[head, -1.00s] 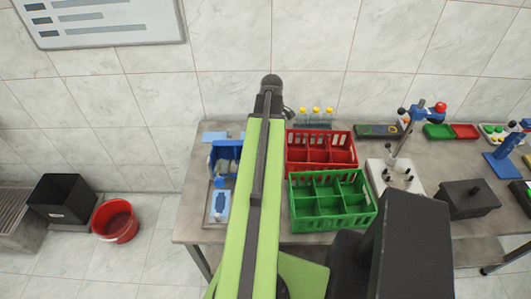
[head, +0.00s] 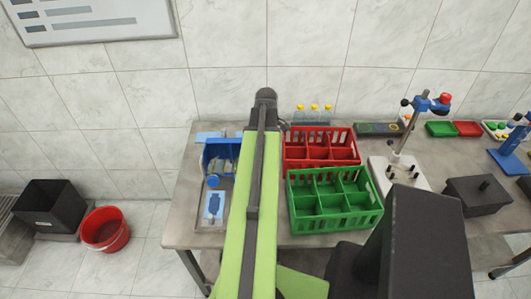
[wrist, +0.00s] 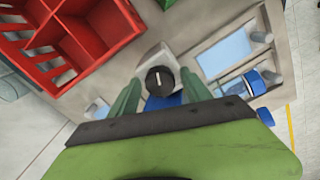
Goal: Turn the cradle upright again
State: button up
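The blue cradle (head: 207,156) is at the left end of the table in the head view, partly hidden behind my arm. The fingers look open. My arm hides the gripper's fingers in the head view.
A red crate (head: 350,152) and a green crate (head: 376,195) stand right of my arm. The red crate also shows close by in the wrist view (wrist: 125,32). Bottles with yellow caps stand behind.

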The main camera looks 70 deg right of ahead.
grip_shut()
jog(key=n, duration=0.9)
jog(key=shift+n, duration=0.4)
jog(key=shift+o, duration=0.2)
grip_release()
